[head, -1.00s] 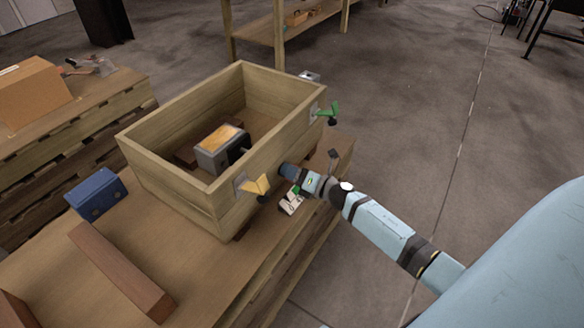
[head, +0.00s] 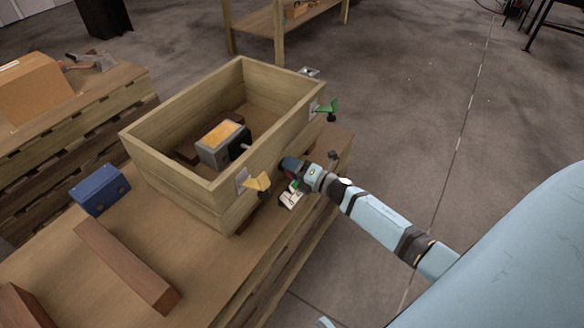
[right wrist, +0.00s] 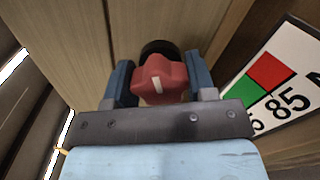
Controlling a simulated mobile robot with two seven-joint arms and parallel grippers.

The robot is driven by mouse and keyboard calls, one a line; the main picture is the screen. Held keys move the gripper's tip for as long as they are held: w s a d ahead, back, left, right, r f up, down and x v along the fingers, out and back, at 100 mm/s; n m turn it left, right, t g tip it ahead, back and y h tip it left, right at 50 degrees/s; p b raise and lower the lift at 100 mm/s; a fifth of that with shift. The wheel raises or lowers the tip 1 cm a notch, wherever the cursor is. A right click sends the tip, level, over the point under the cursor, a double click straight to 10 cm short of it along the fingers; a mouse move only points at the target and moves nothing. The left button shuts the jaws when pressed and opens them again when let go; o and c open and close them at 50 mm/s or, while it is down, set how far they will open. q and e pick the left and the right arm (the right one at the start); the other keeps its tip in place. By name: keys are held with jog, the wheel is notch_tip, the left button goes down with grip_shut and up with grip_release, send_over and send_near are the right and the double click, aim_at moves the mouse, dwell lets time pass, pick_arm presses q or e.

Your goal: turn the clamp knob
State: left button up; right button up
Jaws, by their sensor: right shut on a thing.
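The red clamp knob (right wrist: 160,80) has several lobes and a short white mark that stands nearly upright in the right wrist view. A black round part (right wrist: 159,47) is behind it. My right gripper (right wrist: 160,84) is shut on the knob, with one blue finger on each side. In the head view, my right gripper (head: 287,168) reaches the near long side of the wooden crate (head: 186,176), and little of the knob can be made out there. My left gripper is not in view.
Inside the crate is a grey device with a yellow top (head: 222,138). A white card (head: 291,196) lies just below my gripper. A blue block (head: 100,190) and a brown bar (head: 125,265) lie left.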

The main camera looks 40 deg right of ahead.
jog(key=o, duration=0.9)
jog(key=p+v, duration=0.1)
jog(key=v, duration=1.2)
jog(key=shift+s+d, duration=0.15)
jog(key=shift+s, duration=0.2)
